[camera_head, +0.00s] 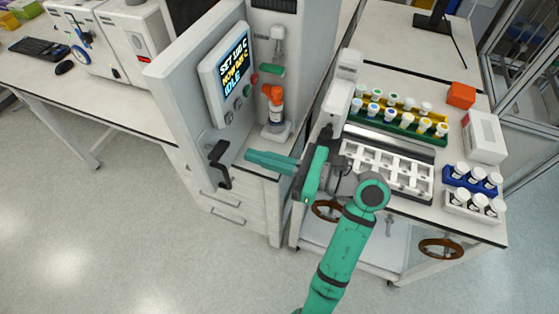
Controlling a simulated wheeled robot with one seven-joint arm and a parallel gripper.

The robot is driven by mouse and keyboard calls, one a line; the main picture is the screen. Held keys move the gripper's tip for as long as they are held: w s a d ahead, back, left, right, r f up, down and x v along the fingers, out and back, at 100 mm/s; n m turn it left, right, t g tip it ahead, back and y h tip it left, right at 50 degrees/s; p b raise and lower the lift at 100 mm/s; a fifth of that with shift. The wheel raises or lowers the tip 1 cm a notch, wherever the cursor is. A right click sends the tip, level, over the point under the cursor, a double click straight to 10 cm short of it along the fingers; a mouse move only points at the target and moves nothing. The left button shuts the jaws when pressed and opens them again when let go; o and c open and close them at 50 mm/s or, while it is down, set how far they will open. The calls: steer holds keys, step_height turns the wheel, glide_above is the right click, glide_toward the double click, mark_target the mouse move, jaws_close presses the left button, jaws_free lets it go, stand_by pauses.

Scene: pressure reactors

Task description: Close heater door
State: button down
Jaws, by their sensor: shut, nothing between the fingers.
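The heater is a tall white cabinet with a lit screen (236,62) reading a set temperature and IDLE. Its white panel (208,122) carries a black handle (219,165) low on its front. To the right of this panel the heater stands open, and an orange-topped vessel (275,108) shows inside. My teal gripper (247,158) is shut and empty. Its fingers point left, with the tips a little right of the handle and near the panel's lower right edge. I cannot tell whether the tips touch the panel. The door's hinge is not clear.
Right of my arm, a bench holds a white rack (389,183), a green and yellow vial rack (392,128), an orange block (461,95) and capped bottles (473,205). A left bench (110,105) carries instruments. The floor at lower left is clear.

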mark_target(227, 148)
steer(key=x, duration=0.3)
steer(key=shift+a, duration=0.35)
steer(key=shift+w+a, duration=0.4)
steer(key=shift+a, duration=0.05)
steer(key=shift+s+d, duration=0.1)
